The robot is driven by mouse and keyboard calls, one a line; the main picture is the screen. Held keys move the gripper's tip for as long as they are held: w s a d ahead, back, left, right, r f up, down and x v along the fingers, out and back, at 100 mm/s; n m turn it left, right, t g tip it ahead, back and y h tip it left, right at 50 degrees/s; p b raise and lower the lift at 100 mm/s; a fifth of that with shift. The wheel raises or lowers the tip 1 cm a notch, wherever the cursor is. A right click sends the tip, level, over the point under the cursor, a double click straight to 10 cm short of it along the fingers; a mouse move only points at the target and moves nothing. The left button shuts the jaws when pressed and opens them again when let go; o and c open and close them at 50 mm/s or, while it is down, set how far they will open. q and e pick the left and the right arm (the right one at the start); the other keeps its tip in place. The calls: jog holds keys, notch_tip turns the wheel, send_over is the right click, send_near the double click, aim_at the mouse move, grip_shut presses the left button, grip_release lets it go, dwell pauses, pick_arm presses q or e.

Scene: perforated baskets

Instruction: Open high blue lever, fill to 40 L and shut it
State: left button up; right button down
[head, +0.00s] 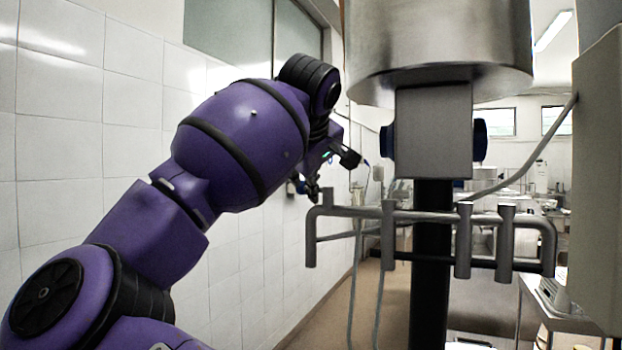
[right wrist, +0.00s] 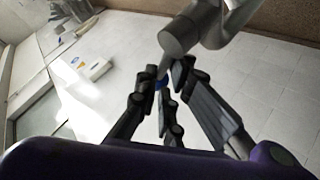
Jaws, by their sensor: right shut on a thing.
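In the right wrist view the fingers of this gripper (right wrist: 162,88) are closed around a small blue piece, the blue lever (right wrist: 161,84), just below a grey round pipe end (right wrist: 178,38). Most of the lever is hidden by the fingers, so its angle cannot be told. No litre reading is visible.
A steel tank (head: 440,45) with a grey block (head: 433,130) stands on a dark post (head: 430,270). The grey pipe rack (head: 440,216) crosses it. A tiled wall (head: 60,130) is at left, a grey cabinet (head: 598,180) at right. Floor shows between them.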

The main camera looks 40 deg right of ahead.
jog(key=shift+a+f+n+t+y, duration=0.25)
jog(key=shift+a+n+t+y, duration=0.15)
jog(key=shift+n+y, duration=0.35)
pick_arm(q)
jog(key=shift+w+d+r, duration=0.2)
jog(key=shift+w+r, duration=0.1)
jog(key=shift+w, duration=0.15)
pick_arm(e)
jog(key=shift+a+f+n, duration=0.1)
jog(key=shift+n, duration=0.15)
pick_arm(q)
jog(key=shift+s, duration=0.1)
pick_arm(e)
jog(key=shift+w, duration=0.1)
jog(key=c, duration=1.9)
grip_release()
pick_arm(q)
jog(key=shift+s, duration=0.15)
pick_arm(e)
jog(key=shift+o, duration=0.2)
jog(key=shift+w, duration=0.1)
pick_arm(q)
jog(key=shift+w, duration=0.25)
